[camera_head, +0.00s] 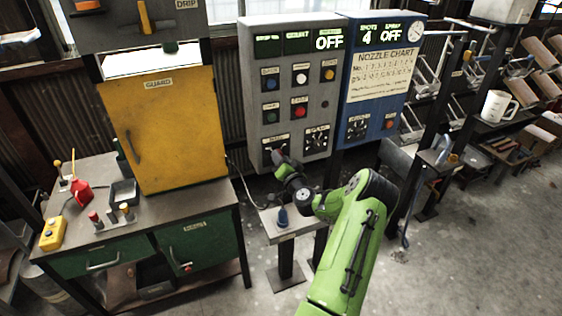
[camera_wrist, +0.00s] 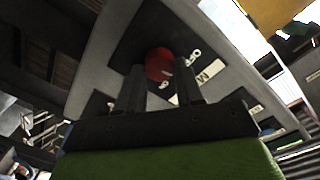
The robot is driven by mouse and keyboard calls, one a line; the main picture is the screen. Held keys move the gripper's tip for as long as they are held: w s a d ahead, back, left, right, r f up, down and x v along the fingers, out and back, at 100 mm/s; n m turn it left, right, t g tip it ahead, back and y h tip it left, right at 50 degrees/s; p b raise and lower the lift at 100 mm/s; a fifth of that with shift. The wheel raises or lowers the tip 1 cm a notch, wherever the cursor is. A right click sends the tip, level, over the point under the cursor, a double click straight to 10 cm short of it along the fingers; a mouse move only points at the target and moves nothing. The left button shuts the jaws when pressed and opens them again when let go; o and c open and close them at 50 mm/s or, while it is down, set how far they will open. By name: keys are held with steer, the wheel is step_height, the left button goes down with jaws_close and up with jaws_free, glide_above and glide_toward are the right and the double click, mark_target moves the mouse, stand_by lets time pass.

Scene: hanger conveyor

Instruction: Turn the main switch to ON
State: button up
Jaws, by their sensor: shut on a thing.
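The grey control panel (camera_head: 252,105) carries displays, buttons and dials, and its top right display reads OFF. The main switch shows as a red knob (camera_wrist: 158,64) in the wrist view, on a dark plate with OFF lettering beside it. My gripper (camera_head: 279,155) is at the panel's lower left corner and hides most of the switch in the head view. In the wrist view my gripper's two fingers (camera_wrist: 158,88) stand on either side of the red knob, shut on it. The knob's exact angle is hard to tell.
A blue panel (camera_head: 360,95) with a nozzle chart stands right of the grey one. A yellow guard door (camera_head: 165,130) and a green workbench (camera_head: 200,245) are at left. A small stand (camera_head: 287,238) is below my gripper. Open floor lies at lower right.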

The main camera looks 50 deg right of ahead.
steer(key=m, duration=0.5)
steer(key=m+p, duration=0.1)
steer(key=m, duration=0.5)
steer(key=shift+s+d+f+y, duration=0.1)
steer(key=shift+d+f+y, duration=0.05)
steer(key=shift+y, duration=0.15)
steer(key=shift+m, duration=0.3)
steer(key=o, duration=1)
steer(key=shift+o, duration=0.2)
steer(key=f+b+v, duration=0.1)
steer(key=b+v, duration=0.2)
steer(key=v, duration=1.2)
steer(key=shift+s+r, duration=0.4)
steer(key=shift+r, duration=0.1)
